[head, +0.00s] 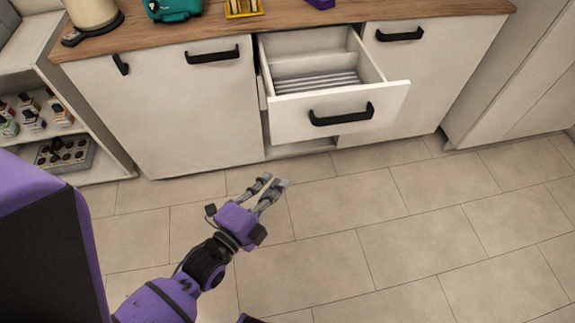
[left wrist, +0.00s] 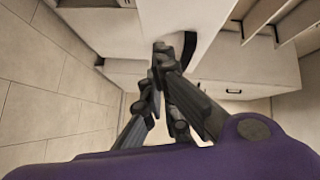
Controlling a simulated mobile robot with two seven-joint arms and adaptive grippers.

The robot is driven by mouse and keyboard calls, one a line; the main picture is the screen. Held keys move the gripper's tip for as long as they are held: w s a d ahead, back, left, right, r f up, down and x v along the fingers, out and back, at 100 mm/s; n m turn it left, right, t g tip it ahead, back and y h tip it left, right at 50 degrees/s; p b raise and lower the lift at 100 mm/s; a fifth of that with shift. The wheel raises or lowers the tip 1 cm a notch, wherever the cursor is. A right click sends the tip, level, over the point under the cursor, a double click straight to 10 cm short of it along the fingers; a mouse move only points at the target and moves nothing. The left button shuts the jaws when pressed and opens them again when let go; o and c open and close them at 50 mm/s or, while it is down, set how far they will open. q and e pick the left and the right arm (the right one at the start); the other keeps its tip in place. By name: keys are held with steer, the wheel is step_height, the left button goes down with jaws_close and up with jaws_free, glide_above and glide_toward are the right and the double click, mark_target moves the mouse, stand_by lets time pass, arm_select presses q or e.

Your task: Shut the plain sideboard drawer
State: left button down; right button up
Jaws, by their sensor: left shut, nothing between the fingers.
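The plain white sideboard drawer (head: 290,121) is pulled out, with a black bar handle (head: 341,115) on its front. Its inside shows a divider and a ribbed bottom, and no loose items. My left gripper (head: 275,183) is shut and empty, over the floor in front of and below the drawer, slightly left of its handle. It is apart from the drawer in the head view. In the left wrist view the gripper's fingers (left wrist: 167,52) point toward pale cabinet surfaces; which panel is which is hard to tell there. My right gripper is not in view.
The sideboard has a wooden top (head: 190,28) holding a cream kettle (head: 90,14), a teal appliance (head: 172,9) and a yellow rack (head: 243,8). Closed fronts flank the drawer. Open shelves with bottles (head: 33,121) stand at left. The tiled floor (head: 400,235) at right is clear.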

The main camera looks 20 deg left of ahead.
arm_select(q)
steer(key=r+m, duration=0.2)
steer(key=m, duration=0.1)
glide_above(291, 140)
steer(key=s+d, duration=0.2)
steer(key=s, duration=0.3)
steer(key=shift+w+f+t, duration=0.2)
steer(key=shift+w+t, duration=0.05)
steer(key=shift+t, duration=0.15)
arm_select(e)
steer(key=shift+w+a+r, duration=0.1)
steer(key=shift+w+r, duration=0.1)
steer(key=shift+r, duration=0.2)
arm_select(q)
steer(key=shift+a+r+p, duration=0.1)
steer(key=shift+p, duration=0.2)
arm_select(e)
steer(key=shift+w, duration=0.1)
